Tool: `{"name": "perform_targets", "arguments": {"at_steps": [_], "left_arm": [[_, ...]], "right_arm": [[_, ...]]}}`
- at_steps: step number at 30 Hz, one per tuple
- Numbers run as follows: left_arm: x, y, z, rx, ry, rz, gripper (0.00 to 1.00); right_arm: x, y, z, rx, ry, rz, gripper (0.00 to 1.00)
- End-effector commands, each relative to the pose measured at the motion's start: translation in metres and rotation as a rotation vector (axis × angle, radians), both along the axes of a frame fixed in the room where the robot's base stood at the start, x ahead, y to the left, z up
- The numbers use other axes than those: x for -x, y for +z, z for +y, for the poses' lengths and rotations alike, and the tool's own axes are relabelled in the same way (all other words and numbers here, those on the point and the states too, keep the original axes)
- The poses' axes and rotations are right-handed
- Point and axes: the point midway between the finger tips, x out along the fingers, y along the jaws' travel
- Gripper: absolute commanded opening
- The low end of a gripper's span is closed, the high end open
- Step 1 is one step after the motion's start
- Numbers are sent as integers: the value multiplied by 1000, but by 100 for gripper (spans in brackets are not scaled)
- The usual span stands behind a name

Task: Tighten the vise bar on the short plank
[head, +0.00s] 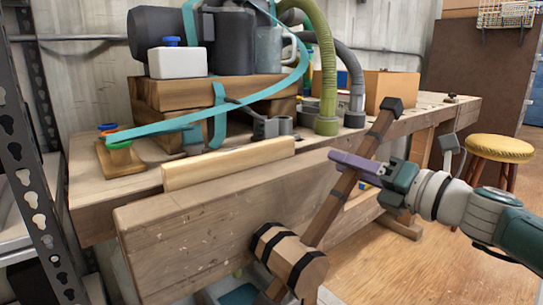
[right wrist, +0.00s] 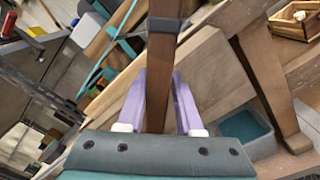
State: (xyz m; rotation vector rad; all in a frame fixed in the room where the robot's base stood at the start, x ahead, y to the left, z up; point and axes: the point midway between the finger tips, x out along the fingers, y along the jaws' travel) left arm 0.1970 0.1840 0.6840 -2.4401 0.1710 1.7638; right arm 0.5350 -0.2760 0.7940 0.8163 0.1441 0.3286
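The vise bar (head: 331,208) is a dark brown wooden rod, slanting from lower left to upper right, with a dark knob (head: 391,104) on its upper end. It passes through the black-banded round wooden hub (head: 300,262) in front of the broad vise jaw (head: 190,228). The short plank (head: 225,163) is pale and stands on edge behind the jaw's top. My right gripper (head: 352,163) has its purple fingers on the bar's upper half. In the right wrist view the bar (right wrist: 161,85) runs between both fingers, apparently touching both. My left gripper is not in view.
The workbench (head: 440,108) behind holds wooden blocks (head: 180,93), containers, a teal strap and a green hose (head: 327,70). A yellow-topped stool (head: 499,148) stands at the right. A metal rack post (head: 30,170) is at the left. Open floor lies at lower right.

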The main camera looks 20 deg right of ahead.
Motion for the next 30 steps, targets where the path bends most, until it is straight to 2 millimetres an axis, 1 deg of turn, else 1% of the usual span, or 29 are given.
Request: {"name": "perform_targets", "arguments": {"at_steps": [1, 6, 13, 16, 20, 24, 27, 30], "left_arm": [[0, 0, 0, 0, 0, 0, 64], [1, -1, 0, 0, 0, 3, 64], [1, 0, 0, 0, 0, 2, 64], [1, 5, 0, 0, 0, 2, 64], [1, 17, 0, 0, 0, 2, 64], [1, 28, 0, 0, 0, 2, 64], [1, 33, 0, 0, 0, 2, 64], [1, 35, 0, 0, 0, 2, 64]], "right_arm": [[0, -1, 0, 1, -1, 1, 40], [-1, 1, 0, 2, -1, -3, 57], [-1, 2, 1, 3, -1, -5, 57], [5, 3, -2, 2, -2, -4, 57], [24, 6, -9, 3, -1, -3, 57], [53, 5, -19, 4, -2, -2, 57], [70, 4, -26, 4, -2, -2, 57], [82, 3, -30, 2, -3, -4, 57]]}}
